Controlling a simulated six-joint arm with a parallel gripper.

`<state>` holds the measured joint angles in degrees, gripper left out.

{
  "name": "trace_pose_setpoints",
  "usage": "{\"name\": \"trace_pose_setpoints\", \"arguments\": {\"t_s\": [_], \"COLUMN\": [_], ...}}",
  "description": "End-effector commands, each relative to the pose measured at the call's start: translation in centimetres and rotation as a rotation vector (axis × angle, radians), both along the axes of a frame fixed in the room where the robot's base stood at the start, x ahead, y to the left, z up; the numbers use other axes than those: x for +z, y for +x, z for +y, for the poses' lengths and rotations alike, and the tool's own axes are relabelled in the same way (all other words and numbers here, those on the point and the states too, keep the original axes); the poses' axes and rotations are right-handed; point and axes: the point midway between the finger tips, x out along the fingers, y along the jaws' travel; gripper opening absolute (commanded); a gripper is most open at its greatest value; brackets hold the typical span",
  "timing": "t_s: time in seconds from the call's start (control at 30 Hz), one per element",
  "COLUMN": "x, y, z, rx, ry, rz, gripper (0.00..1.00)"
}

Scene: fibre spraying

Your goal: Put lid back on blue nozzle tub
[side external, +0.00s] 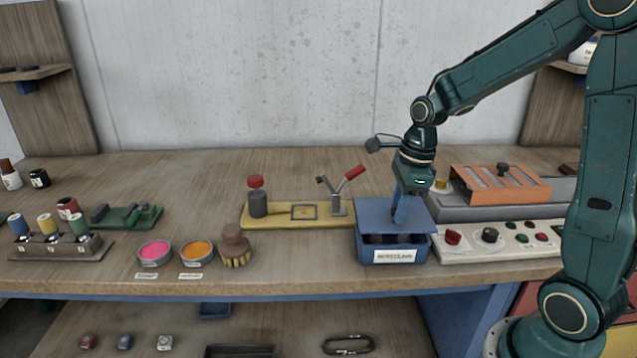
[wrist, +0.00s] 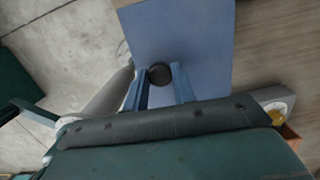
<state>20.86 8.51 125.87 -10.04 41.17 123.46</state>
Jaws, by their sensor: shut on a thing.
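The blue nozzle tub (side external: 365,255) stands near the front edge of the bench, right of centre, with a white label on its front. Its flat blue lid (side external: 376,213) is over the tub; a dark opening with rounded dark things shows below the lid's front edge. Whether the lid touches the rim at the back I cannot tell. My gripper (side external: 402,212) points down at the lid and is shut on it by its knob. In the wrist view, the dark round knob (wrist: 160,73) sits between the finger ends, with the lid (wrist: 190,35) spreading behind it.
A control panel (side external: 515,250) with knobs and buttons is close right of the tub. A yellow board (side external: 285,221) with a red-handled clamp is close on its left. A brush (side external: 236,245) and two colour pots (side external: 155,253) are farther left.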

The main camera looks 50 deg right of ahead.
Motion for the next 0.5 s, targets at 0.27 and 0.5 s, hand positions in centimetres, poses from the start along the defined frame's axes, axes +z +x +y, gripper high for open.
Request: {"name": "trace_pose_setpoints", "arguments": {"t_s": [0.27,0.5], "x": [-1.6,-2.6], "y": [0.0,0.0], "z": [0.0,0.0], "rx": [0.0,0.0], "ry": [0.002,0.001], "rz": [0.003,0.001], "gripper": [0.03,0.03]}}
